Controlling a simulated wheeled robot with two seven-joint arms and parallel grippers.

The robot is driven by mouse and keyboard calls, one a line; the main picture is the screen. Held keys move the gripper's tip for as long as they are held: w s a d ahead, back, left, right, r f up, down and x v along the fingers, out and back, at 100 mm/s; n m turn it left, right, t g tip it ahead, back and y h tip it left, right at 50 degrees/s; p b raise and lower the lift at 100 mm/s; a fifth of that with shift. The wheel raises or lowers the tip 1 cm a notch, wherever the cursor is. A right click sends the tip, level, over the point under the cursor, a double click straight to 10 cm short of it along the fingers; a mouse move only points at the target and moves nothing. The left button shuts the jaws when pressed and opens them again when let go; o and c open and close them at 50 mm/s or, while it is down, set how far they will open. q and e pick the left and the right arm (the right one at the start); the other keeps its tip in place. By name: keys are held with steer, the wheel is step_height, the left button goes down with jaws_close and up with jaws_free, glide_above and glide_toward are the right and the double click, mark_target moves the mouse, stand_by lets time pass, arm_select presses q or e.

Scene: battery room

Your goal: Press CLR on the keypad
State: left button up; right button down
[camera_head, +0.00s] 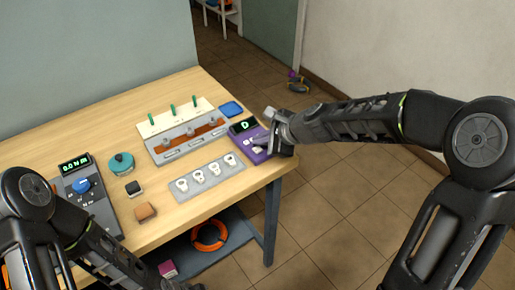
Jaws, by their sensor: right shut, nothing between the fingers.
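The keypad (244,127) is a purple unit with a small dark display showing a green character, at the right end of the wooden table. My right gripper (262,143) is shut and empty, over the keypad's right front part. It covers most of the keys, so I cannot make out the CLR key or tell whether the fingertips touch a key. My left arm comes in at the lower left, and its gripper is not in view.
A teal round object (120,163) and a meter with a blue knob (82,188) stand further left. An orange ring (209,247) lies below the table.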

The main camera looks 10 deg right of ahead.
mark_target(260, 151)
steer(key=shift+f, duration=0.1)
stand_by(0.5)
steer(key=shift+f+b, duration=0.35)
steer(key=shift+b, duration=0.05)
steer(key=shift+f+b, duration=0.4)
steer(key=shift+b, duration=0.05)
stand_by(0.5)
stand_by(0.3)
steer(key=shift+r+p, duration=0.9)
step_height(260, 151, up, 5)
steer(key=p, duration=0.5)
stand_by(0.6)
